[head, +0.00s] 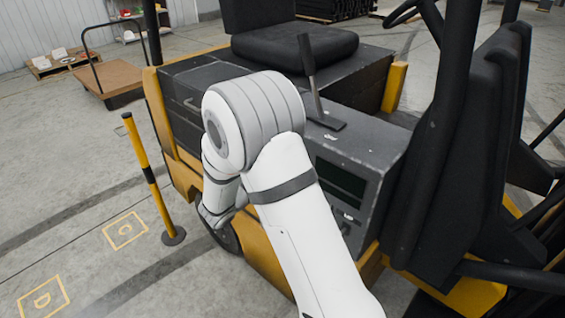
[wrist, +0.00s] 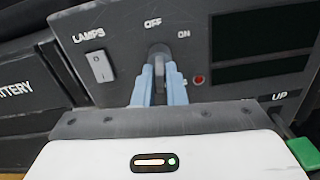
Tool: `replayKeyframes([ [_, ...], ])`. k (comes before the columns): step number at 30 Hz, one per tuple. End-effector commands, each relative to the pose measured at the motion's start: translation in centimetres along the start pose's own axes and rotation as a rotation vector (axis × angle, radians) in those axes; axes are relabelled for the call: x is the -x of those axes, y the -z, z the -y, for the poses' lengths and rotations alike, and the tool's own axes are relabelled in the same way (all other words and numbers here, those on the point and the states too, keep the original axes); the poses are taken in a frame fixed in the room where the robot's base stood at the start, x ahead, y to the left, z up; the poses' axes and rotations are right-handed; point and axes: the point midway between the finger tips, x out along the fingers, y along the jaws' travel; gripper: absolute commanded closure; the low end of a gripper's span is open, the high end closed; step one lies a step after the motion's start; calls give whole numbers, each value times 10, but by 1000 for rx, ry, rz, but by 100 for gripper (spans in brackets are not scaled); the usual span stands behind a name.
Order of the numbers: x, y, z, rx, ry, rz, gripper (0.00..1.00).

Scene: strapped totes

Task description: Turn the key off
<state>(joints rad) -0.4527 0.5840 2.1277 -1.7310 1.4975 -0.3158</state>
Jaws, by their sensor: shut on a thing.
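In the wrist view, the grey key (wrist: 158,50) sits in a dark grey control panel (wrist: 128,28) on the forklift. The word OFF is straight above the key and ON is to its upper right. The key's upper end looks upright, towards OFF; its lower part is hidden between the fingers. My gripper (wrist: 158,72) has two light blue fingers shut on the key from below. In the head view my white arm hides the gripper and the key beside the forklift body (head: 255,245).
A LAMPS rocker switch (wrist: 98,66) is left of the key. A red light (wrist: 198,80) and dark displays (wrist: 265,45) are right. A green handle (wrist: 308,153) is at lower right. A striped post (head: 150,180) and a flat cart (head: 118,75) stand left of the forklift.

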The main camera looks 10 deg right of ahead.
Motion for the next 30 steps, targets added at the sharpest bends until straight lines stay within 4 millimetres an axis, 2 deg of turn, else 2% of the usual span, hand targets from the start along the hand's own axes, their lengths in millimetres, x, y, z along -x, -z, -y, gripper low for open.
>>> replayKeyframes([
  [9,2,1,-2,108,-6,-2,100],
  [26,2,1,-2,125,-7,-2,100],
  [27,2,1,-2,125,-7,-2,86],
  [30,1,1,-1,124,-5,-1,78],
])
